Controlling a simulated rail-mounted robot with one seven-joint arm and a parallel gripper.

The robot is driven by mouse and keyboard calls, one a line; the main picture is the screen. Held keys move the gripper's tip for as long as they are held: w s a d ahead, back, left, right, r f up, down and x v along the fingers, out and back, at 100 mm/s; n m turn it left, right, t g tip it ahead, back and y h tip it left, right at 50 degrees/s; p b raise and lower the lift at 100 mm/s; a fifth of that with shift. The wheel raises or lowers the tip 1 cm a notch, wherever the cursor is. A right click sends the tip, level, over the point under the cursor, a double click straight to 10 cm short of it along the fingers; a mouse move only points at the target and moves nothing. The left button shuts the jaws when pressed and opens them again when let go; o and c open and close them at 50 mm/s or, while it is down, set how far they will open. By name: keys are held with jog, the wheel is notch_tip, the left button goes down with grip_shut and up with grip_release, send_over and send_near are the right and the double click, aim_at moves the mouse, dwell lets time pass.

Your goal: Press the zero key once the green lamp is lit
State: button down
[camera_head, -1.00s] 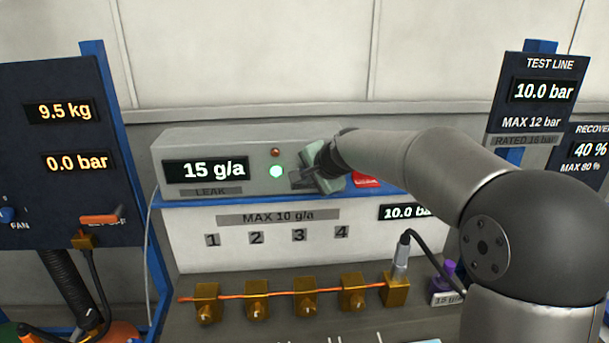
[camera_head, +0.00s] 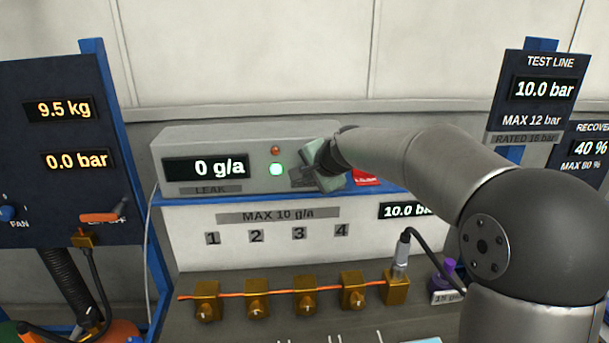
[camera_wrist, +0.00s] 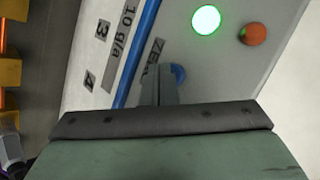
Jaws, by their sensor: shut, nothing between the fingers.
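The grey leak detector box (camera_head: 230,140) stands on a blue shelf, and its display (camera_head: 207,168) reads 0 g/a. Its green lamp (camera_head: 276,169) is lit and also shows bright in the wrist view (camera_wrist: 206,19). The round blue zero key (camera_wrist: 179,73) shows in the wrist view beside a partly covered "ZERO" label (camera_wrist: 153,54). My gripper (camera_wrist: 161,72) is shut and empty, with its fingertips at the key and covering part of it. I cannot tell whether they touch. In the head view my gripper (camera_head: 300,177) hides the key.
An unlit reddish-orange lamp (camera_head: 276,151) sits above the green one. A red label (camera_head: 366,180) lies right of my gripper. Below are number plates and a row of brass fittings (camera_head: 305,299) on an orange line. A probe (camera_head: 400,255) stands in the rightmost brass block.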

jog(key=shift+s, duration=0.5)
jog(key=shift+s+d+b, duration=0.25)
jog(key=shift+s+b, duration=0.7)
jog(key=shift+s, duration=0.3)
jog(key=shift+s+d+b, duration=0.2)
jog(key=shift+s+b, duration=0.75)
jog(key=shift+s, duration=0.3)
jog(key=s+d+f+n+g+h, duration=0.1)
jog(key=s+d+f, duration=0.4)
jog(key=s, duration=0.6)
jog(key=s+d+f+n+g+h, duration=0.2)
jog(key=s+d+f+n+g, duration=0.2)
jog(key=s, duration=0.7)
jog(key=s+d+f+n+g+h, duration=0.2)
jog(key=s+d+f+n, duration=0.2)
jog(key=s+d+f, duration=0.3)
jog(key=s+f, duration=0.3)
jog(key=s, duration=0.1)
jog(key=shift+s+d+g, duration=0.25)
jog(key=shift+g, duration=0.15)
